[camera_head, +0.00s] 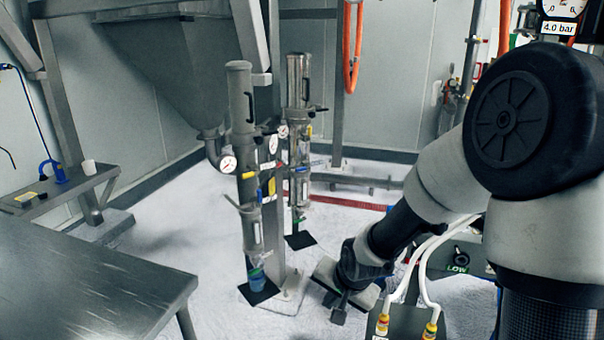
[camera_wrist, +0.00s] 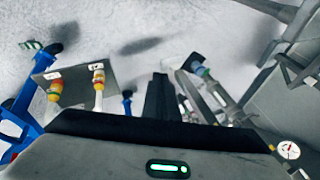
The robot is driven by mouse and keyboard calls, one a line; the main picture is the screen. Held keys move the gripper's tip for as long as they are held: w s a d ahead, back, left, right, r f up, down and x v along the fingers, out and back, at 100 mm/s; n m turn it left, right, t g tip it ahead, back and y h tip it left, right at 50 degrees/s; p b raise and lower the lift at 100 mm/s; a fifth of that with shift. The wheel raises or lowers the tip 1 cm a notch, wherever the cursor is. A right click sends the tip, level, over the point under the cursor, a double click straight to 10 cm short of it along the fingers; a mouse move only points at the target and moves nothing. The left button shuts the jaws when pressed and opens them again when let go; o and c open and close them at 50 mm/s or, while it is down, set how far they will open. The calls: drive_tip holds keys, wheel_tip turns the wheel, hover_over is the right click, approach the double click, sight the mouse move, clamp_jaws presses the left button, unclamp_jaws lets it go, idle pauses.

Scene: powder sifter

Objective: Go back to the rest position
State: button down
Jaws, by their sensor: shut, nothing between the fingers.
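My gripper (camera_head: 338,314) hangs at the end of my arm in the lower middle of the head view, pointing down over the pale, powdery floor. In the wrist view its dark fingers (camera_wrist: 158,92) stand together in the middle, with nothing between them. My arm reaches from the right edge down toward the middle. The gripper is to the right of the two upright metal tube assemblies, and I cannot tell the exact gap to them.
The nearer tube assembly (camera_head: 243,150) has a blue cup (camera_head: 257,279) at its foot; another tube (camera_head: 299,80) stands behind. A steel table (camera_head: 90,285) fills the lower left. A shelf (camera_head: 62,190) holds a white cup (camera_head: 89,167). A hopper (camera_head: 165,60) hangs above. Orange hose (camera_head: 351,60) hangs behind.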

drive_tip(key=s+d+r+n+h+p, duration=0.1)
drive_tip(key=s+d+r+p, duration=0.15)
drive_tip(key=r, duration=0.45)
drive_tip(key=s+d+r+n+h+p, duration=0.1)
drive_tip(key=s+d+r, duration=0.1)
drive_tip(key=s+r, duration=0.35)
drive_tip(key=s+d+r+n+p, duration=0.1)
drive_tip(key=s+d+r+p, duration=0.1)
drive_tip(key=r, duration=0.7)
drive_tip(key=s+d+r+n+p, duration=0.1)
drive_tip(key=s+r+n+p, duration=0.2)
drive_tip(key=s+r, duration=0.8)
drive_tip(key=shift+s+t+p, duration=0.25)
drive_tip(key=shift+t+p, duration=0.05)
drive_tip(key=shift+p, duration=0.25)
drive_tip(key=shift+d, duration=0.1)
